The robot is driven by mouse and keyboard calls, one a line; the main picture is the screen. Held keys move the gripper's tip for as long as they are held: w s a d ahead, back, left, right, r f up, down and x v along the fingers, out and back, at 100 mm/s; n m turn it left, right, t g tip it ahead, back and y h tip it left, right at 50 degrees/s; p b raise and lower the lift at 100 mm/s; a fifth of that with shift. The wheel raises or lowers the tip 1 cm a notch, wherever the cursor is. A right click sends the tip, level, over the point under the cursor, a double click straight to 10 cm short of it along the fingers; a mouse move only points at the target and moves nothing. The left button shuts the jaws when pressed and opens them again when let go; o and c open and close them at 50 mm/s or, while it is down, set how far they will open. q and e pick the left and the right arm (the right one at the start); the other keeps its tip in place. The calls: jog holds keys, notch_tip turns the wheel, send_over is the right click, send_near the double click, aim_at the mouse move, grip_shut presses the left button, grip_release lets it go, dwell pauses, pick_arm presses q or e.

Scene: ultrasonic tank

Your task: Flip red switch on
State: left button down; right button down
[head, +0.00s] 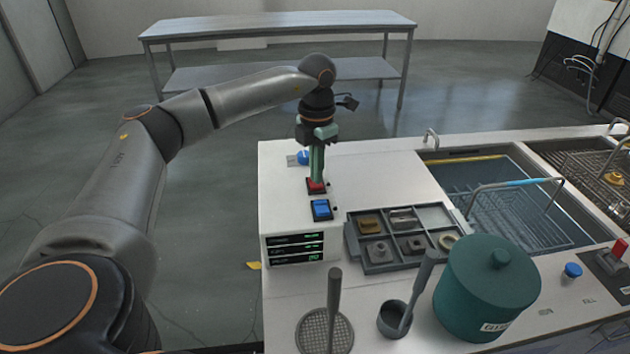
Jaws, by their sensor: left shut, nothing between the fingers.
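The red switch (316,187) sits on top of the white control housing (285,212), just behind a blue switch (321,209). My left gripper (317,178) points straight down onto the red switch. Its green fingers are shut with nothing between them, and their tips are at the switch, apparently touching it. The fingers hide part of the red rocker, so I cannot tell which way it is tilted. My right gripper does not show.
A grey parts tray (378,258) lies right of the switches. Behind it is a tank with a basket (500,200). A teal lidded pot (487,290), a ladle cup (393,318) and a round mesh strainer (325,332) stand in front. A blue knob (302,157) is behind the gripper.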

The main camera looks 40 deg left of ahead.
pick_arm(q)
jog(key=shift+f+b, duration=0.4)
jog(key=shift+f, duration=0.35)
dwell(0.3)
notch_tip(320, 180, up, 5)
jog(key=p, duration=0.5)
jog(key=shift+r+p, duration=0.65)
jog(key=shift+r, duration=0.4)
